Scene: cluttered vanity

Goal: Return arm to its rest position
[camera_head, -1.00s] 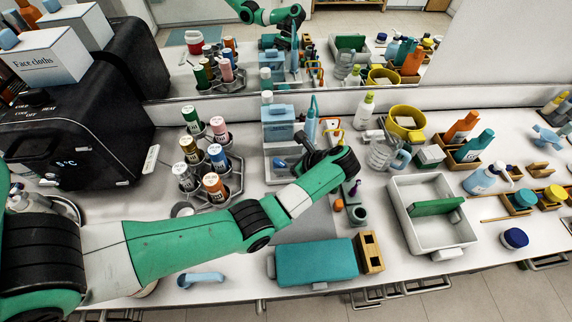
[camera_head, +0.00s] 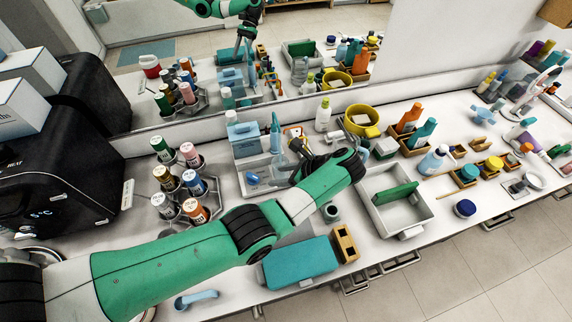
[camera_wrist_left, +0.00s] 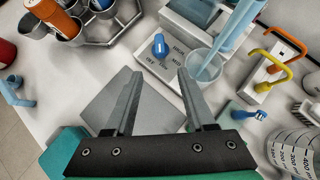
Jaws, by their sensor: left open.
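My green and black left arm reaches in from the left across the counter in the head view. The arm covers part of the counter in the head view. My right gripper is not in view.
A rack of cans (camera_head: 180,185) stands left of the gripper. A white bin (camera_head: 425,213) with a green block is to its right. A teal case (camera_head: 300,262) lies in front. A clear cup (camera_wrist_left: 205,66) and a graduated beaker (camera_wrist_left: 292,152) are close by.

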